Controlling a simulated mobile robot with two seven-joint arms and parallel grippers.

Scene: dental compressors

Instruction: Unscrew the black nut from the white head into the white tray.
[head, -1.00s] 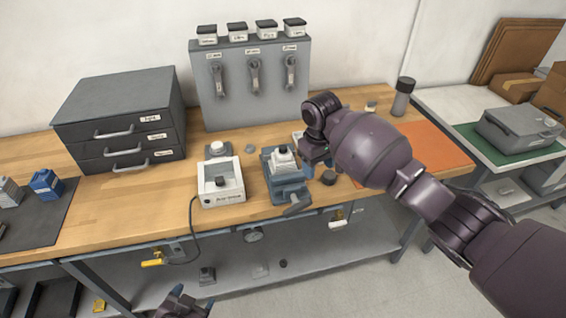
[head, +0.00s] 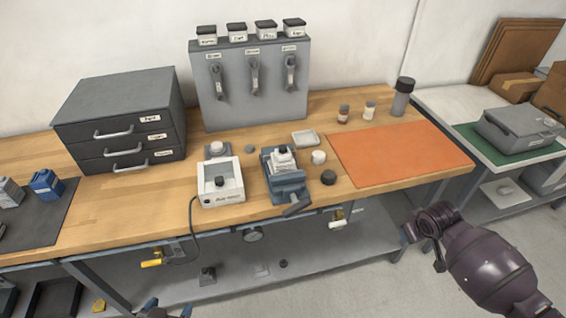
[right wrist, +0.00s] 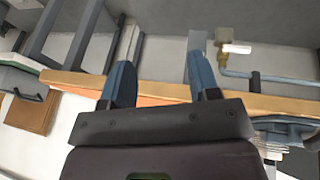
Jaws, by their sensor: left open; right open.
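The white head (head: 281,157) sits upright in a blue-grey vise (head: 290,187) near the bench's front edge. I cannot make out the black nut on it at this size. A dark round piece (head: 328,177) lies on the bench right of the vise; I cannot tell whether it is the nut. The small white tray (head: 305,139) lies behind the vise and looks empty. My left gripper (head: 168,309) shows only its tips at the bottom edge, low before the bench, open. My right gripper (right wrist: 164,82) is open and empty, off the bench's front right.
A white boxy unit (head: 221,190) with a cable stands left of the vise. A white cup-like piece (head: 318,157) stands near the tray. An orange mat (head: 400,153) lies clear at right. Drawers (head: 120,120) and a grey panel (head: 250,85) stand behind.

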